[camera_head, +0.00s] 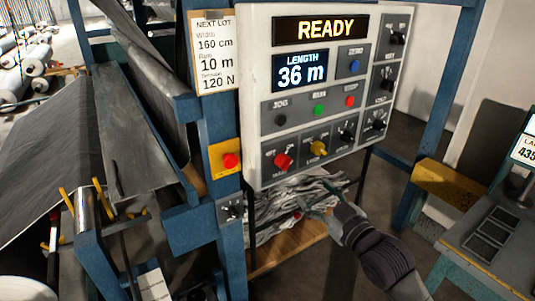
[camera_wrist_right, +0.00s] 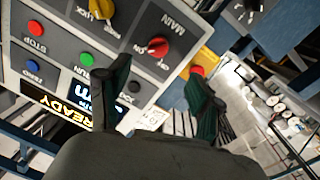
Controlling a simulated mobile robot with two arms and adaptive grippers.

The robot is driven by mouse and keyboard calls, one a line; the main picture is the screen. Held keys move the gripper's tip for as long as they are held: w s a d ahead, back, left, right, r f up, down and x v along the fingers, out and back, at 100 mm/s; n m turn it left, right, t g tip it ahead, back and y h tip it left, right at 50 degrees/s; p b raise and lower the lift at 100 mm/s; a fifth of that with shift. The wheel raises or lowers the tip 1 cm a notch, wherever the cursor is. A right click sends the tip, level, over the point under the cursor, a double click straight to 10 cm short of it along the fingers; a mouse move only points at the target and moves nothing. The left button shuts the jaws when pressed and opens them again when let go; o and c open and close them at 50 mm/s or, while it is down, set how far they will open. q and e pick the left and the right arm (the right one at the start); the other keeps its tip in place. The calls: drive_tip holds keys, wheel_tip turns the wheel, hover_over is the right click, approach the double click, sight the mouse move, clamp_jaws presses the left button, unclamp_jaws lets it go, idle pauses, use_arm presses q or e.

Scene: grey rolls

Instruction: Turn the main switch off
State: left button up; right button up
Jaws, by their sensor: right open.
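The main switch (camera_head: 283,161) is a red rotary knob at the lower left of the grey control panel (camera_head: 262,95). In the right wrist view the main switch (camera_wrist_right: 158,47) sits beside the word MAIN, ahead of the fingers. I cannot tell for certain which mark its pointer is at. My right gripper (camera_head: 314,203) is below the panel, apart from the knob, with nothing held. In the right wrist view my right gripper (camera_wrist_right: 158,68) has its two dark fingers spread wide. My left gripper is not in view.
A yellow knob (camera_head: 318,148) is right of the main switch, with black knobs further right. A red stop button (camera_head: 230,160) on a yellow plate is to the left. A blue post (camera_head: 228,245) stands beside the panel. Crumpled grey material (camera_head: 290,205) lies behind the gripper.

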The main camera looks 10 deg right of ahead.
drive_tip(key=p, duration=0.2)
approach(288, 166)
drive_tip(key=w, duration=0.3)
drive_tip(key=x, duration=0.2)
drive_tip(key=p+x, duration=0.1)
drive_tip(key=x, duration=0.1)
drive_tip(key=a+p+x, duration=0.1)
drive_tip(key=x, duration=0.2)
drive_tip(key=shift+s+r, duration=0.1)
drive_tip(key=shift+s, duration=0.05)
drive_tip(key=shift+w, duration=0.3)
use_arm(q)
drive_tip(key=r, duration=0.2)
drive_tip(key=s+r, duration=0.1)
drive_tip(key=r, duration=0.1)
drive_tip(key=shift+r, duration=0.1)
use_arm(e)
drive_tip(key=c, duration=1.1)
